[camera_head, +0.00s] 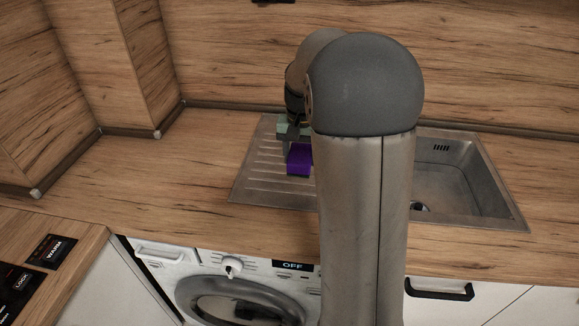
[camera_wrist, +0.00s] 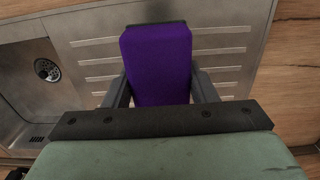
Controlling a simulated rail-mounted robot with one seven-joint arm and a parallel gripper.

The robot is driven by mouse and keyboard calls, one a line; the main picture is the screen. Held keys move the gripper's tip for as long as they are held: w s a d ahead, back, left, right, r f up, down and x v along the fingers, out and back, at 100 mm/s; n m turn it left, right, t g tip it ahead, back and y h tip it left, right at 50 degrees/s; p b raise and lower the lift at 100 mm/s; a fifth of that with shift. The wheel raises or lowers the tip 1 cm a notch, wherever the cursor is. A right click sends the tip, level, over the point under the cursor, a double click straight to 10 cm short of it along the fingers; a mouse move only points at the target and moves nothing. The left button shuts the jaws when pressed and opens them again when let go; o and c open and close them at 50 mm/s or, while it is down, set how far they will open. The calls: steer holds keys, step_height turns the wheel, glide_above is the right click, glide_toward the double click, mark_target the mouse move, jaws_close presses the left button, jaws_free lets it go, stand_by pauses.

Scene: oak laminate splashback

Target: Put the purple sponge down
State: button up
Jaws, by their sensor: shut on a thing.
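The purple sponge (camera_head: 299,160) is a small block over the ribbed drainboard of the steel sink. It also shows in the wrist view (camera_wrist: 158,62), large and upright in the picture, between the two dark fingers. My gripper (camera_wrist: 160,88) is shut on the sponge. In the head view my gripper (camera_head: 290,150) is partly hidden behind my arm. I cannot tell whether the sponge's underside touches the drainboard.
The drainboard (camera_head: 262,180) has bare ribbed metal left of the sponge. The sink basin (camera_head: 450,190) is to the right, with a drain (camera_wrist: 47,70) in the wrist view. Wooden counter (camera_head: 170,190) lies clear at left. A washing machine (camera_head: 228,285) is below.

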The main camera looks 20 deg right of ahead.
steer(key=p, duration=0.1)
glide_above(288, 178)
step_height(288, 178, down, 6)
steer(key=shift+s, duration=0.15)
steer(key=shift+f, duration=1.6)
steer(key=shift+f, duration=0.2)
steer(key=o, duration=1.2)
steer(key=shift+r, duration=0.15)
